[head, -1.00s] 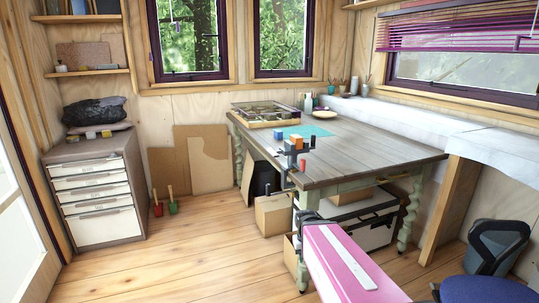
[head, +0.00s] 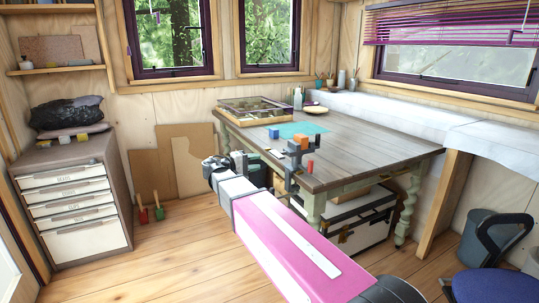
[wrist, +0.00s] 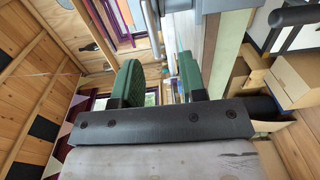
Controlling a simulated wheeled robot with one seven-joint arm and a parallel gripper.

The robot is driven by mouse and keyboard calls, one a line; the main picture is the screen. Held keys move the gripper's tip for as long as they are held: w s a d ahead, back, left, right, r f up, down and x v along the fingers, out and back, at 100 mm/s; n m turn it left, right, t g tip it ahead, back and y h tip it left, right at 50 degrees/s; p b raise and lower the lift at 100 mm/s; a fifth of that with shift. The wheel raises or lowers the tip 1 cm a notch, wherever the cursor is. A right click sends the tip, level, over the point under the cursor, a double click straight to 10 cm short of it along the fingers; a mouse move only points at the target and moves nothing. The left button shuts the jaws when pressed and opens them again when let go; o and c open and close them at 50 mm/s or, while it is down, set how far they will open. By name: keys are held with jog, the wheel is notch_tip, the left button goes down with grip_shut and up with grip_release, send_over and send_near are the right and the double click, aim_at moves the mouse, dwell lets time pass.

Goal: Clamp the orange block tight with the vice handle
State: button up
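In the head view a grey vice (head: 297,157) is fixed at the near left edge of the wooden table (head: 370,145). The orange block (head: 300,142) sits at its top, between or on its jaws; how tightly it is held cannot be told. A short red-orange part (head: 311,167) stands beside the vice. My gripper (head: 238,160) is left of the vice, in front of the table edge. In the wrist view its two green fingers (wrist: 158,76) are apart with no object gripped between them. A grey bar (wrist: 152,28) shows beyond the gap, perhaps part of the vice.
A shallow tray (head: 255,108) stands at the table's back left. Drawers (head: 75,200) stand at the left; a blue chair (head: 485,285) is at the lower right.

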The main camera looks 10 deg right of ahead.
aim_at(274, 155)
jog(key=x, duration=0.6)
jog(key=r+x, duration=0.1)
jog(key=x, duration=0.3)
jog(key=shift+w+r, duration=0.1)
jog(key=shift+w, duration=0.2)
grip_shut()
